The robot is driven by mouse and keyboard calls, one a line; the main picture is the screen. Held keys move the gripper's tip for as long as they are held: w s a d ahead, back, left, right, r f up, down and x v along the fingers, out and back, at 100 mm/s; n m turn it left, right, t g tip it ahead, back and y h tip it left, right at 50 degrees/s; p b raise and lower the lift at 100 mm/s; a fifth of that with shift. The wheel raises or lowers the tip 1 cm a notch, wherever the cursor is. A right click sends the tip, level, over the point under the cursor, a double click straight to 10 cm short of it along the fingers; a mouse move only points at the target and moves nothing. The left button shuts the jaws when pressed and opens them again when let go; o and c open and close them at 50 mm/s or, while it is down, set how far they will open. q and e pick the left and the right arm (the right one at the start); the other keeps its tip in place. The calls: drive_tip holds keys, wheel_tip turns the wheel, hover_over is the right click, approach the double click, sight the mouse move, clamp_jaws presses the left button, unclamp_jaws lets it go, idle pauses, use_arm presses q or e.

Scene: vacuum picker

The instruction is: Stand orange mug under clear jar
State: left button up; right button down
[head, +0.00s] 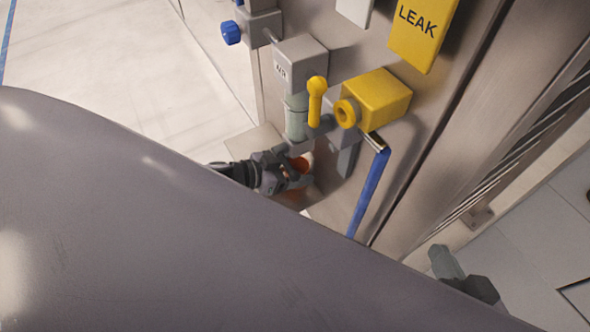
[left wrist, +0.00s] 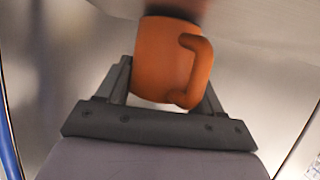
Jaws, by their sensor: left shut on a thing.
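The orange mug (head: 299,164) shows in small part in the head view, between the fingers of my left gripper (head: 296,178). In the left wrist view the mug (left wrist: 165,62) sits between both fingers of the left gripper (left wrist: 168,95), with its handle towards the right. The clear jar (head: 296,116), pale green and see-through, hangs below a grey block on the panel. The mug is just below the jar in the head view; I cannot tell the exact gap. My right gripper (head: 468,278) seems to be the dark and grey-green part at lower right, its jaws unclear.
A yellow-handled valve (head: 316,100) and a yellow block (head: 380,97) stick out right of the jar. A blue lever (head: 368,190) hangs below them. A blue knob (head: 231,32) is at upper left. A metal ledge (head: 256,142) lies behind the left gripper. My arm hides the lower left.

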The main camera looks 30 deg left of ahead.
use_arm(q)
drive_tip(key=shift+f, duration=0.15)
drive_tip(key=shift+f, duration=0.1)
drive_tip(key=o, duration=1)
drive_tip(key=shift+o, duration=0.2)
